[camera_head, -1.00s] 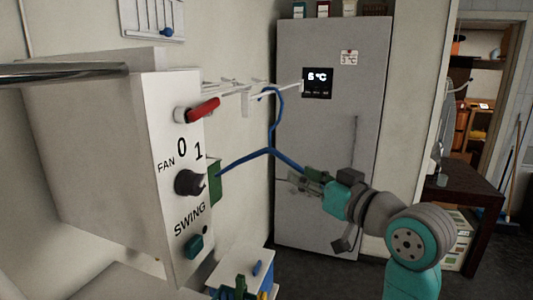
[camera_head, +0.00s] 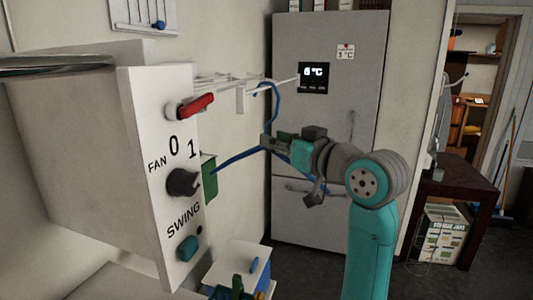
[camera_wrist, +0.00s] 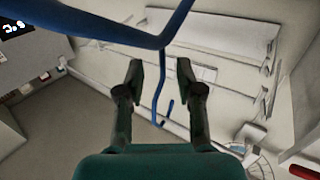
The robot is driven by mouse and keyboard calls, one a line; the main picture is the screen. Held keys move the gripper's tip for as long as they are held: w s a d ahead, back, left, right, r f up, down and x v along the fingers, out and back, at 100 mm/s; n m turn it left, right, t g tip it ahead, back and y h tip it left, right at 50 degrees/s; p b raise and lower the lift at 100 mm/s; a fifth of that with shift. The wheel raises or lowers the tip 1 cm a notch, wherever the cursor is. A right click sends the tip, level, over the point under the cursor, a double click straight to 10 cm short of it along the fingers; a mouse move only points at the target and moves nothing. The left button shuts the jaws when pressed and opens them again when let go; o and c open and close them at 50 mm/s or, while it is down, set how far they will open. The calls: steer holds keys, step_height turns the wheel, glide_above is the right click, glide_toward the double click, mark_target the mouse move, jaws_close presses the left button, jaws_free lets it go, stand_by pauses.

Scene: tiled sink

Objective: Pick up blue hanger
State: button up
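The blue hanger (camera_head: 238,159) hangs from the white wall rack (camera_head: 235,84) in the head view, its hook over a rail. My gripper (camera_head: 268,143) is at the hanger's middle and hides part of it. In the wrist view the hanger (camera_wrist: 110,30) spans the top of the picture, and its neck and hook show between the two fingers. My gripper (camera_wrist: 160,75) is open there, with a clear gap on both sides of the neck. I cannot tell whether a finger touches the hanger.
A white control box (camera_head: 150,150) with a red lever (camera_head: 196,106) and knobs stands at the left. A grey fridge (camera_head: 320,140) is behind my arm. A dark table (camera_head: 450,200) is at the right. Open floor lies in front of the fridge.

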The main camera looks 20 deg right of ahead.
steer(key=shift+x, duration=1.85)
steer(key=shift+s+a, duration=0.1)
jaws_close()
steer(key=shift+r, duration=0.15)
